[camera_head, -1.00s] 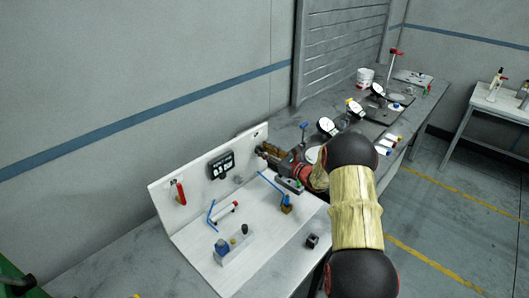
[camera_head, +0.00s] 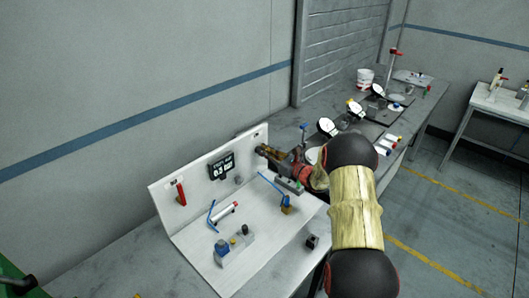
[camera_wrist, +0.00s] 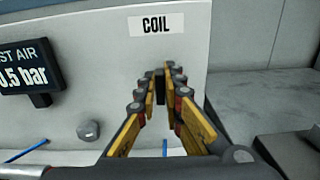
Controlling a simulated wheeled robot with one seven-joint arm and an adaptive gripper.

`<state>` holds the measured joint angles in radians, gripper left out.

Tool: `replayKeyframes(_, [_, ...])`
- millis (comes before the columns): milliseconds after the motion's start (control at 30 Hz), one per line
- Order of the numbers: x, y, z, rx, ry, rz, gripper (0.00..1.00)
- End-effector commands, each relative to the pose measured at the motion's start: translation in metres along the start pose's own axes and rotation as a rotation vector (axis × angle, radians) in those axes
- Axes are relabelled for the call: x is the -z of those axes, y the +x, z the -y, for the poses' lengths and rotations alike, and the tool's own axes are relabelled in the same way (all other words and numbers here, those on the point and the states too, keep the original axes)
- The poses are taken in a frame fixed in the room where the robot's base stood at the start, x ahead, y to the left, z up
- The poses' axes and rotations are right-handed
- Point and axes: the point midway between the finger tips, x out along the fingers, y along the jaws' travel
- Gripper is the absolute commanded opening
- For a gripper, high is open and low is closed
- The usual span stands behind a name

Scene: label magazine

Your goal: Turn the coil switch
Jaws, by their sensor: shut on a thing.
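The coil switch (camera_wrist: 160,88) is a small dark handle on the white upright panel (camera_wrist: 185,50), below the label COIL (camera_wrist: 156,24). In the wrist view my gripper (camera_wrist: 164,78) has its fingertips closed around the switch, one on each side. Most of the switch is hidden between the fingers, so its angle is hard to tell. In the head view my gripper (camera_head: 262,152) reaches the panel's right end and covers the switch.
A dark TEST AIR display (camera_wrist: 30,68) reads about 0.5 bar, with a round grey knob (camera_wrist: 88,130) nearby. A red-handled lever (camera_head: 181,194) is on the panel's left. Blue handles (camera_head: 272,184), a white cylinder (camera_head: 226,211) and fittings occupy the board. Dial gauges (camera_head: 327,127) stand behind my arm.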

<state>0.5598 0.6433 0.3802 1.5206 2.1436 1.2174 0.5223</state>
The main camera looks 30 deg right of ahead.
Motion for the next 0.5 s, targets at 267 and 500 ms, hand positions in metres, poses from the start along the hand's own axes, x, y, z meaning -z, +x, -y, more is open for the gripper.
replayKeyframes(267, [-0.0016,-0.0004,0.0019,0.001,0.155,-0.001,0.0])
replayKeyframes(500, [-0.0022,-0.0005,0.0043,0.001,0.359,0.0,0.0])
